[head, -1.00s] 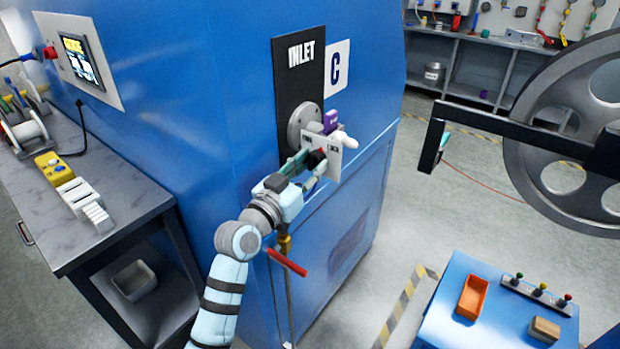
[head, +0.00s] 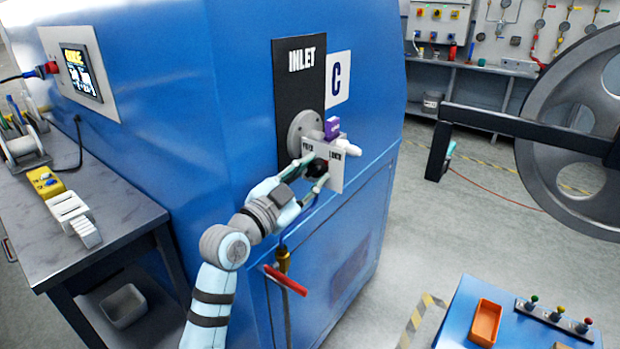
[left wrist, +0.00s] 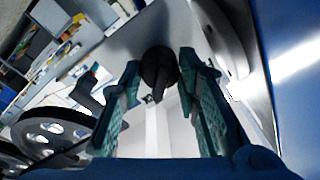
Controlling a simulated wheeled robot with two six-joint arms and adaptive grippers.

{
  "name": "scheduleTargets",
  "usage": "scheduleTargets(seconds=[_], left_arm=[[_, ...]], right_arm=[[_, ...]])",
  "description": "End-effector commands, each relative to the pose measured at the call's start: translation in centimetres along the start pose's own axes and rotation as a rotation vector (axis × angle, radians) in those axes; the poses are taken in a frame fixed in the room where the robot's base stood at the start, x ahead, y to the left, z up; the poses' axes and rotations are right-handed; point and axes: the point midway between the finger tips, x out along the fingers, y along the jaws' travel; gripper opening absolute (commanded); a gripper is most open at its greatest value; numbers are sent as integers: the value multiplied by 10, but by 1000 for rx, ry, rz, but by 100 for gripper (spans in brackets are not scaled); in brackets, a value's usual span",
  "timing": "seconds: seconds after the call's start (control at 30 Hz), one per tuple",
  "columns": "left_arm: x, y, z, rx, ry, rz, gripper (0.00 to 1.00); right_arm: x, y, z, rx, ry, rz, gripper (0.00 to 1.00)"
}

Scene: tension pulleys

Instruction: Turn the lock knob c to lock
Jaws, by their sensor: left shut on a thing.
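The lock knob c is a small black knob (head: 318,167) on a white plate (head: 336,176) under the INLET sign and the C label (head: 337,79). The plate has two small labels, too small to read surely. In the left wrist view the knob (left wrist: 158,70) is round and dark and sits between the fingers. My left gripper (head: 315,171) is shut on the knob, with one green-padded finger on each side of it. Its fingers also show in the left wrist view (left wrist: 160,62). Part of the knob is hidden by the fingers. My right gripper is out of view.
A grey round flange (head: 303,130) and a purple block (head: 332,128) are close by the plate. A red-handled valve (head: 285,279) is below my left wrist. A workbench (head: 110,228) is at the left. A large wheel (head: 580,130) is at the right, with open floor between.

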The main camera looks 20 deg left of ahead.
Motion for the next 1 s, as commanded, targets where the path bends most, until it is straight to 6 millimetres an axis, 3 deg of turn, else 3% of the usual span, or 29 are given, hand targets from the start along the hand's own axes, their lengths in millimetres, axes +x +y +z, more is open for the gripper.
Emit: scheduleTargets(seconds=[0.4,0.43,0.53,0.87,1.0], left_arm=[[0,0,1,8,-2,3,2],[0,0,1,8,-2,3,33],[0,0,1,8,-2,2,49],[-2,0,1,7,-1,1,50],[-24,0,1,11,-2,1,50]], right_arm=[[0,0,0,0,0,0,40],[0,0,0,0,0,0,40],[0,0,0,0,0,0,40],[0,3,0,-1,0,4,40],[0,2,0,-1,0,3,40]])
